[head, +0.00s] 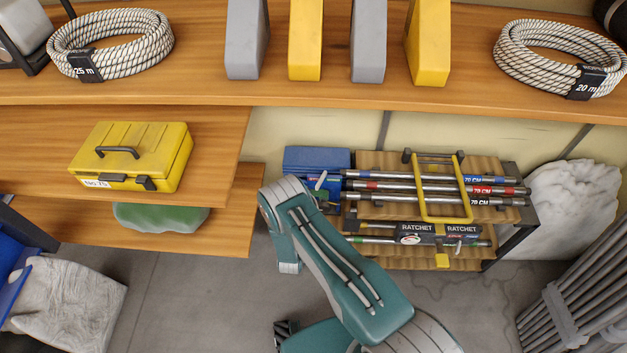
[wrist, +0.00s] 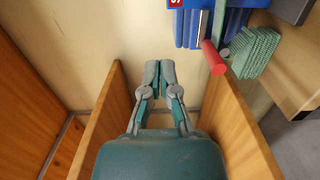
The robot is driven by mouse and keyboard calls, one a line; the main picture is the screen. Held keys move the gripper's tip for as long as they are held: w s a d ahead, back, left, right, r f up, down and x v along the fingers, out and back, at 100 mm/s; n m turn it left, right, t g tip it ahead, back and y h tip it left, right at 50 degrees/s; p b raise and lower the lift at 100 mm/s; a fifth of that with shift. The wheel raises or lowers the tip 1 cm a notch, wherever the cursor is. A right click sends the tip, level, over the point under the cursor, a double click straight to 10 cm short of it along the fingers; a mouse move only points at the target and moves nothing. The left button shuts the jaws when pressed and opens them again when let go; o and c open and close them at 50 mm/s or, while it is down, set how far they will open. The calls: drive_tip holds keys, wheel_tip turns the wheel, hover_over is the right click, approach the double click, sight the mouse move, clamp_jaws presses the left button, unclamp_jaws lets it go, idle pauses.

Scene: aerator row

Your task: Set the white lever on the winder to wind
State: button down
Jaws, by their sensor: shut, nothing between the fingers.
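A blue unit (head: 317,158), which looks like the winder, stands at the left end of the rack in the head view. A small white lever-like piece (head: 321,181) shows at its front, partly beside my arm. I cannot tell the lever's setting. My gripper (wrist: 159,68) is shut and empty, left of the red grip and apart from it. The head view does not show its fingers.
Wooden boards (wrist: 98,120) flank my gripper in the wrist view. A green ridged piece (wrist: 257,52) is beside the red grip. In the head view, a rack of poles (head: 430,187) stands right of my arm, and a yellow toolbox (head: 130,155) sits on the left shelf.

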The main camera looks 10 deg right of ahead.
sight(321, 180)
drive_tip(key=x, duration=1)
drive_tip(key=s+d, duration=0.2)
drive_tip(key=shift+s+d, duration=0.25)
drive_tip(key=shift+d, duration=0.15)
